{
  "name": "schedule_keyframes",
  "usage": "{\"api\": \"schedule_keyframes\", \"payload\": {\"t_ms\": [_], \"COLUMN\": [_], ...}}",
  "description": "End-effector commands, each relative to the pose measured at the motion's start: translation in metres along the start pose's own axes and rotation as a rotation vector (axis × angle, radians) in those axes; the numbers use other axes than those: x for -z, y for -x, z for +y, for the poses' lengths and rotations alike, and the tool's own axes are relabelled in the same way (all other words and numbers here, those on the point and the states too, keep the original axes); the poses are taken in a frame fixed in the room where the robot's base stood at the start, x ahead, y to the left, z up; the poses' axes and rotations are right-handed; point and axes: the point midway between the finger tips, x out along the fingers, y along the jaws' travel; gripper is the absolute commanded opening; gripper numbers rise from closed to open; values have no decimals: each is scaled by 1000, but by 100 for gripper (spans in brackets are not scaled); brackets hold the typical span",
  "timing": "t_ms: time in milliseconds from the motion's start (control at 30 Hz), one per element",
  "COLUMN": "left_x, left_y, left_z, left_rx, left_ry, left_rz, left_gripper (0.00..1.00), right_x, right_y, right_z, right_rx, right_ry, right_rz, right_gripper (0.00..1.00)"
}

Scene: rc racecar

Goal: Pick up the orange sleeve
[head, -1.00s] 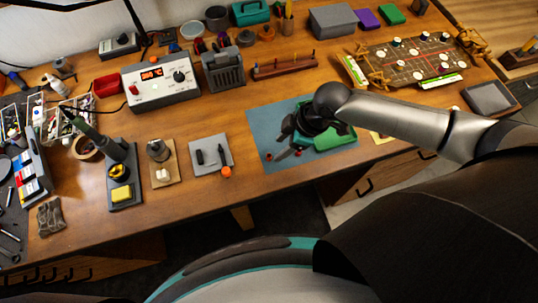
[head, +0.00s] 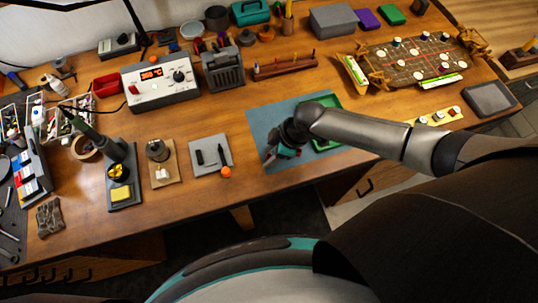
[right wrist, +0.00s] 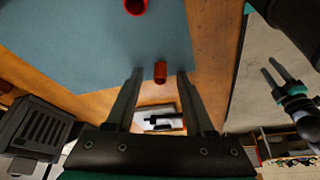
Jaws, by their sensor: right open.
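My right gripper (head: 272,154) is low over the blue-grey mat (head: 259,121) at the middle of the bench. In the right wrist view its two fingers (right wrist: 159,76) are spread, with nothing clamped. A small orange-red sleeve (right wrist: 160,72) shows between the fingertips, near the mat's edge, with a gap on each side. A second red ring-like piece (right wrist: 135,6) is at the top of that view, partly cut off. In the head view my gripper hides the sleeve. My left gripper (right wrist: 275,75) shows at the right of the wrist view, fingers apart, away from the sleeve.
A green tray (head: 333,104) lies on the mat beside my right arm. A grey pad (head: 196,144) with black parts and an orange cap (head: 226,172) lies left of the mat. A vented grey rack (head: 222,70) stands behind.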

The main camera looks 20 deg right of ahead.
Motion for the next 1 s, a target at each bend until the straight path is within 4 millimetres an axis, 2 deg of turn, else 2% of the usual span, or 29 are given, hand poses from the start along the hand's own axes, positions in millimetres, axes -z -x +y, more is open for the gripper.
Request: {"api": "schedule_keyframes", "payload": {"t_ms": [100,567,1000], "left_x": [0,0,-1], "left_y": [0,0,0], "left_z": [0,0,-1], "left_rx": [0,1,1], "left_ry": [0,0,0], "left_rz": [0,-1,-1], "left_gripper": [50,50,50], "right_x": [0,0,0], "right_y": [0,1,1], "right_z": [0,0,0], "right_rx": [0,0,0], "right_ry": [0,-1,-1], "right_rz": [0,0,0], "right_gripper": [54,2,0]}}
